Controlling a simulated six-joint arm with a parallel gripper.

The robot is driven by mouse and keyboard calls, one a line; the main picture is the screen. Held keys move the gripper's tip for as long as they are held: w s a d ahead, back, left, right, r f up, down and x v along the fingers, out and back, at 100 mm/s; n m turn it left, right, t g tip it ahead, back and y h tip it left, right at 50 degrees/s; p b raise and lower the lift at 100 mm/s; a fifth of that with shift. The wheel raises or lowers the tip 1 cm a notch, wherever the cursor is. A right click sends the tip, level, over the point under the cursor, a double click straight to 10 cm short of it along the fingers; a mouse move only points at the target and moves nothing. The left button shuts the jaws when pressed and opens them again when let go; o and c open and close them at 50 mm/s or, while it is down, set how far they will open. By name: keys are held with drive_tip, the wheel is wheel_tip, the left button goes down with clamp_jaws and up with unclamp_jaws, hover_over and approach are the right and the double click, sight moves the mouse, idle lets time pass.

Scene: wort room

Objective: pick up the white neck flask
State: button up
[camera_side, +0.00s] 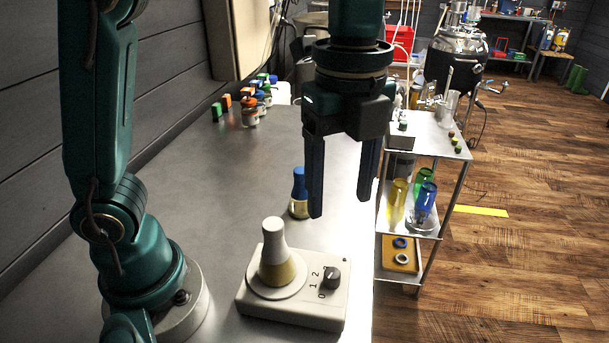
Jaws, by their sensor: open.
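The white neck flask (276,252) stands upright on the round plate of a pale stirrer (320,313) on the metal bench. It has a white neck and cap and yellowish contents low in its body. My gripper (340,205) points down above the bench, with its two dark fingers apart and nothing between them. It is up and to the right of the white neck flask in the picture, not touching it. A blue neck flask (299,192) stands on the bench behind, close to the left finger in the picture.
Small bottles with coloured caps (250,110) stand at the back of the bench. A metal cart (430,140) with coloured glasses stands at the bench's right edge. The stirrer has a dark knob (331,278). The bench (215,200) is clear left of the flasks.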

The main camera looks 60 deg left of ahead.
drive_tip(key=w+a+r+n+t, duration=0.1)
drive_tip(key=w+a+r+t, duration=0.35)
drive_tip(key=w, duration=0.35)
drive_tip(key=w+a+r+n+t+y, duration=0.1)
drive_tip(key=w+a+r+n+t, duration=0.15)
drive_tip(key=w+a+t, duration=0.45)
drive_tip(key=w+a+r+n+t, duration=0.15)
drive_tip(key=w+r+t, duration=0.25)
drive_tip(key=w, duration=0.5)
drive_tip(key=m+g+h, duration=0.5)
drive_tip(key=g+h, duration=0.9)
drive_tip(key=g, duration=0.3)
hover_over(278, 247)
drive_tip(key=a, duration=0.4)
wheel_tip(278, 247, down, 9)
drive_tip(key=f, duration=0.9)
drive_tip(key=shift+w+d+f, duration=0.2)
drive_tip(key=shift+d+f, duration=0.1)
drive_tip(key=shift+f, duration=0.05)
drive_tip(key=shift+d+f, duration=0.15)
drive_tip(key=shift+f, duration=0.5)
drive_tip(key=shift+x, duration=2.45)
drive_tip(key=shift+r, duration=0.1)
clamp_jaws()
